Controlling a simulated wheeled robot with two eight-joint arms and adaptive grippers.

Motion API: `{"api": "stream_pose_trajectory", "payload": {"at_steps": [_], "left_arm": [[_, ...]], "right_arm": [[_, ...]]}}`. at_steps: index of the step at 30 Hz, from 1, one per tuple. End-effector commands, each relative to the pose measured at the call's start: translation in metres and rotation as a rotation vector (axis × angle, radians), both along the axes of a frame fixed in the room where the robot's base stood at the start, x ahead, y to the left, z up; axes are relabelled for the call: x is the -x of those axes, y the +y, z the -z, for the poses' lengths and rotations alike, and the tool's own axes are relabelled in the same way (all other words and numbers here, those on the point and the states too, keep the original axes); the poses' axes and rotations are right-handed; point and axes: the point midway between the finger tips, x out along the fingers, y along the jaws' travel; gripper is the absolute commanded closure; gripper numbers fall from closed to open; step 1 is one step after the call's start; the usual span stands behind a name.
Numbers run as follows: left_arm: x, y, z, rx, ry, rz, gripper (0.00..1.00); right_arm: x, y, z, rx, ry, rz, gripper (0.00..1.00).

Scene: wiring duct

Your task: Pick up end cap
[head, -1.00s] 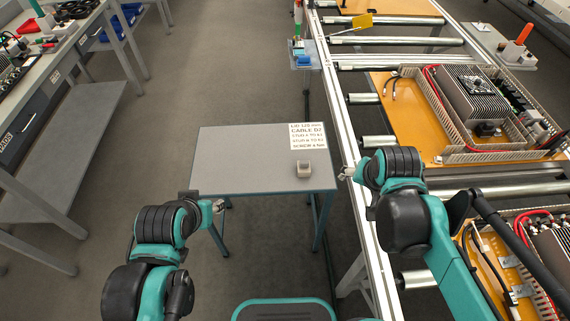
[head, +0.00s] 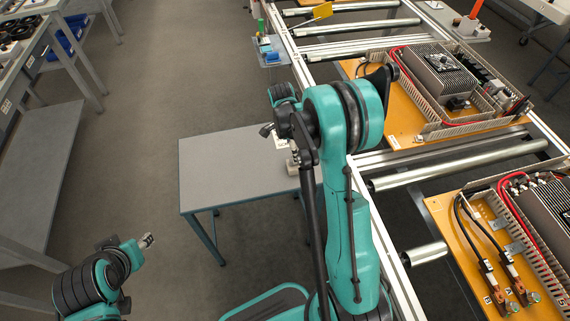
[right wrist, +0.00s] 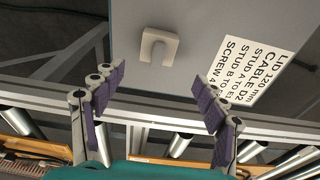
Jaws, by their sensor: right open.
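The end cap is a small beige U-shaped block (right wrist: 147,46) lying on the grey table, near the top middle of the right wrist view. In the head view, the end cap (head: 292,167) is partly hidden by my right arm. My right gripper (right wrist: 157,84) is open and empty, its purple-padded fingers spread apart. In the picture, the cap sits beyond the fingertips, between their lines, not touched. My left gripper (head: 147,240) is left of the table in the head view, away from the cap; its jaws are too small to read.
The grey table (head: 222,165) is otherwise bare except for a white printed label (right wrist: 254,70) beside the cap. A roller conveyor with a metal rail (head: 372,210) runs along its right side, carrying orange boards (head: 405,125) with electrical parts. A workbench (head: 35,150) stands at far left.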

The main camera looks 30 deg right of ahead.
Motion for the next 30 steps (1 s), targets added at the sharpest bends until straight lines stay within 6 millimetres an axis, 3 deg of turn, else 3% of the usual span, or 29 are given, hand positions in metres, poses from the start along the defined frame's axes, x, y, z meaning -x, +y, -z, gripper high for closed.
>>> {"api": "stream_pose_trajectory", "payload": {"at_steps": [15, 22, 23, 27, 30], "left_arm": [[0.000, 0.000, 0.033, 0.000, 0.000, 0.000, 0.60], [0.000, 0.000, 0.032, 0.000, 0.000, 0.000, 0.60], [0.000, 0.000, 0.032, 0.000, 0.000, 0.000, 0.60], [0.000, 0.000, 0.032, 0.000, 0.000, 0.000, 0.60], [0.000, 0.000, 0.032, 0.000, 0.000, 0.000, 0.60]], "right_arm": [[0.005, -0.002, 0.066, -0.001, -0.002, -0.003, 0.27], [0.006, -0.002, 0.066, 0.000, -0.003, -0.004, 0.27], [0.006, -0.002, 0.066, 0.000, -0.003, -0.004, 0.33], [0.006, -0.002, 0.066, 0.000, -0.003, -0.004, 0.69], [0.006, -0.002, 0.066, 0.000, -0.003, -0.004, 0.69]]}}
